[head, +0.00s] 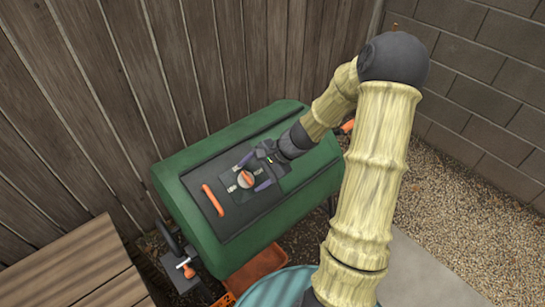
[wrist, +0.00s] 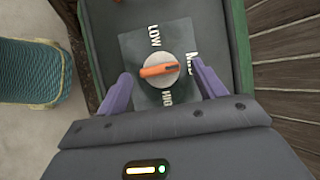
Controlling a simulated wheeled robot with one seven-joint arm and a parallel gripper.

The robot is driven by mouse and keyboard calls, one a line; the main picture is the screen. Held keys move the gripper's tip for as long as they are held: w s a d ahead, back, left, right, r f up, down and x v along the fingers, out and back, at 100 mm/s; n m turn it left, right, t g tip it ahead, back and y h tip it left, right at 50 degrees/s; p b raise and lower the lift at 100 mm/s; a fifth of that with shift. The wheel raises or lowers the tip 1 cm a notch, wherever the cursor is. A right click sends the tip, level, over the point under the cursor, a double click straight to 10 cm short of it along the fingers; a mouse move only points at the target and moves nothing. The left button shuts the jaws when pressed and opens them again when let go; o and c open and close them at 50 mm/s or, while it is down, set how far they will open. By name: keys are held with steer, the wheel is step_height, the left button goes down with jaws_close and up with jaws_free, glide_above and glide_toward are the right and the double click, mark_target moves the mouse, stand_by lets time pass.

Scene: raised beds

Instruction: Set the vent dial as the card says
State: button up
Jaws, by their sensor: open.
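The vent dial (wrist: 149,60) is a round pale knob with an orange bar handle on a dark square plate (wrist: 130,50). It also shows on the green drum's dark panel in the head view (head: 242,184). In the wrist view, LOW stands above the dial, a partly hidden word starting with M at its right, and HIGH below. The bar lies nearly level, with a dark mark at its right end, toward the M word. My gripper (wrist: 162,78) is open, its purple fingers on either side of the dial, apart from it; it also shows in the head view (head: 252,176). I see no readable card.
The green drum (head: 172,180) has an orange handle (head: 213,200) left of the dial. An orange tray (head: 258,266) and an orange piece with dark marks (head: 222,300) lie below. A wooden fence (head: 260,50) stands close behind. A wooden top (head: 85,262) is at lower left.

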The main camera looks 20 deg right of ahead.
steer(key=v, duration=1.6)
steer(key=shift+d+r, duration=0.25)
steer(key=shift+s, duration=0.1)
steer(key=s+a+f+n+h+p, duration=0.1)
steer(key=s+a+f+n+h, duration=0.2)
steer(key=s+a+n+h, duration=0.4)
steer(key=s+a+n, duration=0.2)
steer(key=a+n, duration=0.2)
steer(key=n, duration=0.1)
steer(key=shift+s+a+n+g+h+p, duration=0.3)
steer(key=shift+s+a+n, duration=0.1)
steer(key=shift+c, duration=0.4)
